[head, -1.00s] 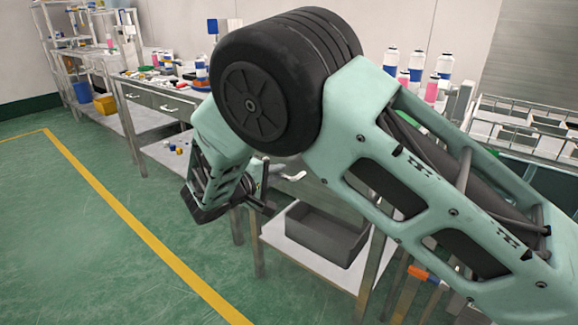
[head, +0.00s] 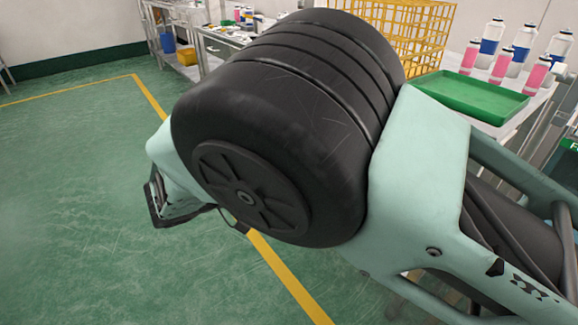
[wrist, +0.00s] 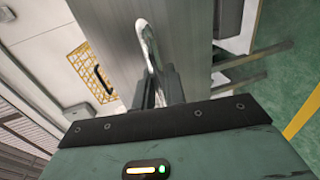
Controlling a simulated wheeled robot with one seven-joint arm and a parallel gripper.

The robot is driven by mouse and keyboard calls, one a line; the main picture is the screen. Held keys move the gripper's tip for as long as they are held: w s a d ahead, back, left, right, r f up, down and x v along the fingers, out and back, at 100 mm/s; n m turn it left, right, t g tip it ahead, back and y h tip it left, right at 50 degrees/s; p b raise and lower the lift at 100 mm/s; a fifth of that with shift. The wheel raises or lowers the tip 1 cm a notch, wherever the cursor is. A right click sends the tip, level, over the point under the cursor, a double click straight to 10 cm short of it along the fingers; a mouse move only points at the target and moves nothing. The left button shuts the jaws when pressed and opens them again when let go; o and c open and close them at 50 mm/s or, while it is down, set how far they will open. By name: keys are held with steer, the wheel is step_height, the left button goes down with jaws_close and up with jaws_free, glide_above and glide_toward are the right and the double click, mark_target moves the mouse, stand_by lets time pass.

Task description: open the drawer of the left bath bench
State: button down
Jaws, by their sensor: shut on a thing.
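In the wrist view, my gripper (wrist: 157,88) has its dark fingers closed around a curved, shiny metal handle (wrist: 149,45). The handle stands in front of a plain grey panel (wrist: 188,30), which looks like the drawer front. I cannot tell from this angle how far the drawer is out, or which bench it belongs to.
A yellow wire basket (head: 408,22) and a green tray (head: 470,97) stand on a bench at right, with several bottles (head: 523,42) behind. A farther bench with drawers (head: 213,46) is at upper left. Green floor with a yellow line (head: 150,98) is clear at left.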

steer(key=shift+s+a, duration=0.2)
steer(key=c, duration=1.5)
jaws_free()
steer(key=shift+c, duration=0.2)
steer(key=shift+a, duration=0.1)
steer(key=p+v, duration=0.1)
steer(key=v, duration=1.6)
steer(key=shift+s+a, duration=0.1)
